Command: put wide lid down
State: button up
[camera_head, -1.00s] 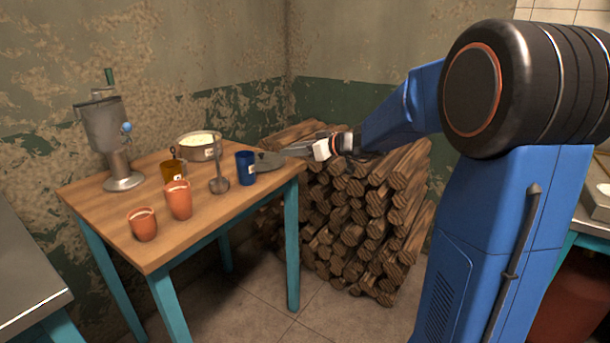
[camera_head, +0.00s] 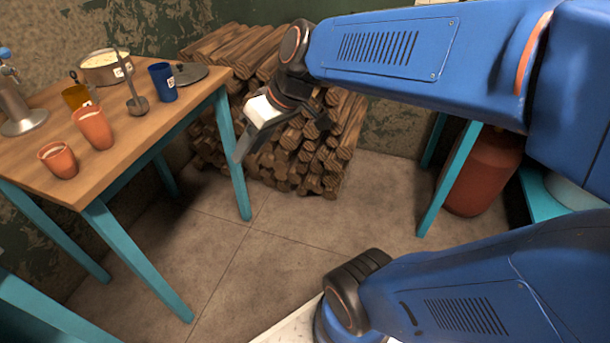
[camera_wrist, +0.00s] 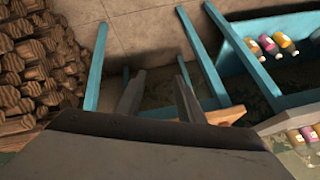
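A dark grey round lid (camera_head: 192,76) with a small knob lies flat on the wooden table (camera_head: 150,118), near its right back corner beside the blue mug. The wide pot (camera_head: 103,70) with pale contents stands uncovered to its left. My gripper (camera_head: 243,148) hangs in the air off the table's right edge, below and to the right of the lid and apart from it. In the wrist view my gripper's two fingers (camera_wrist: 158,97) stand apart with nothing between them. The lid does not show clearly in that view.
The blue mug (camera_head: 162,82), a ladle (camera_head: 134,95), an amber mug (camera_head: 76,97) and two orange cups (camera_head: 92,128) crowd the table. A metal machine (camera_head: 18,105) stands at the left. Stacked logs (camera_head: 310,160) lie behind my gripper. The tiled floor (camera_head: 290,220) is open.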

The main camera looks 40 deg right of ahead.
jog(key=s+d+f+m+h, duration=0.3)
jog(key=s+d, duration=0.4)
jog(key=s, duration=0.3)
jog(key=shift+s+f+m+h, duration=0.3)
jog(key=shift+s+f+h, duration=0.1)
jog(key=shift+f+h, duration=0.2)
